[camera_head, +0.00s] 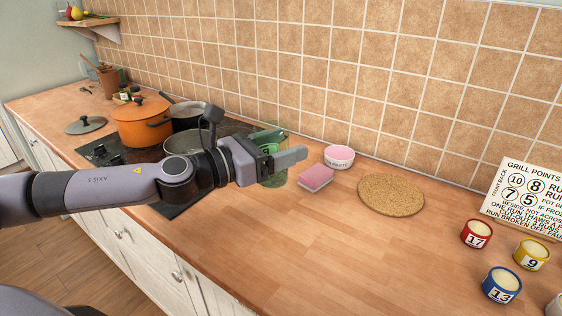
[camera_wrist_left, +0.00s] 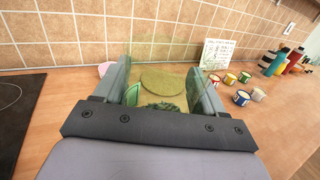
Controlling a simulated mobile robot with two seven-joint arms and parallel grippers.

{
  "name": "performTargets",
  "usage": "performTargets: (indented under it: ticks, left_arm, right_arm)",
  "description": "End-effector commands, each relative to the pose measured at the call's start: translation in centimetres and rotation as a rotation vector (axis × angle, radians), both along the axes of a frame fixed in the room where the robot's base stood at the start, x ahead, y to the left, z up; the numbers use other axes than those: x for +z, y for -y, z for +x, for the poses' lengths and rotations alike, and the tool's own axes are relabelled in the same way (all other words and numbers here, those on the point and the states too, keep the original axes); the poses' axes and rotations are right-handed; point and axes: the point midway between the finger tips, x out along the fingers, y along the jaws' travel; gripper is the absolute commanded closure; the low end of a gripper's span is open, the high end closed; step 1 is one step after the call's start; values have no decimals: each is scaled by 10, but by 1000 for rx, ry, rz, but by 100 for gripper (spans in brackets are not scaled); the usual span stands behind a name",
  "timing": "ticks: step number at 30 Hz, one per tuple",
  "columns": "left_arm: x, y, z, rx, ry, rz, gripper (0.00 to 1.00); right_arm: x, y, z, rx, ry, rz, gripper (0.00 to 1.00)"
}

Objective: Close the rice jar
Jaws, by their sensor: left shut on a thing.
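The rice jar (camera_head: 273,178) is green, see-through glass and stands on the counter just right of the stove. A solid green part (camera_head: 268,136) shows at its top behind my gripper; I cannot tell whether this is the lid or how it sits. My left gripper (camera_head: 280,161) reaches across the jar from the left, its fingers around the glass, shut on it. In the left wrist view, the green glass (camera_wrist_left: 155,60) is between the two fingers, with a green piece (camera_wrist_left: 131,95) near the left finger. My right gripper is not in view.
A pink sponge (camera_head: 315,178) and pink-filled bowl (camera_head: 339,157) lie right of the jar, then a round cork mat (camera_head: 391,194). Numbered tins (camera_head: 476,234) and a sign (camera_head: 523,199) stand farther right. An orange pot (camera_head: 142,122) is on the stove. The front counter is clear.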

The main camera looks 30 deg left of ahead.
Motion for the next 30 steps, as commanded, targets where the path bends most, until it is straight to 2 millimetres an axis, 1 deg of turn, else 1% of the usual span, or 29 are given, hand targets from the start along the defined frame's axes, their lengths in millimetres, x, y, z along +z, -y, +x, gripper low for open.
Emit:
performTargets:
  ticks: [1,3,9,12,19,30]
  left_arm:
    - [10,0,0,1,9,1,71]
    - [18,0,0,0,7,0,71]
    - [35,0,0,1,6,0,71]
    - [41,0,0,2,4,0,71]
    - [48,0,0,1,3,-1,71]
    - [48,0,0,1,2,0,71]
  right_arm:
    - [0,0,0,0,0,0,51]
    - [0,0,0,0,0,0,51]
    - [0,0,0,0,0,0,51]
    - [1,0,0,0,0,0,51]
    - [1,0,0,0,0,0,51]
    - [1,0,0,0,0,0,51]
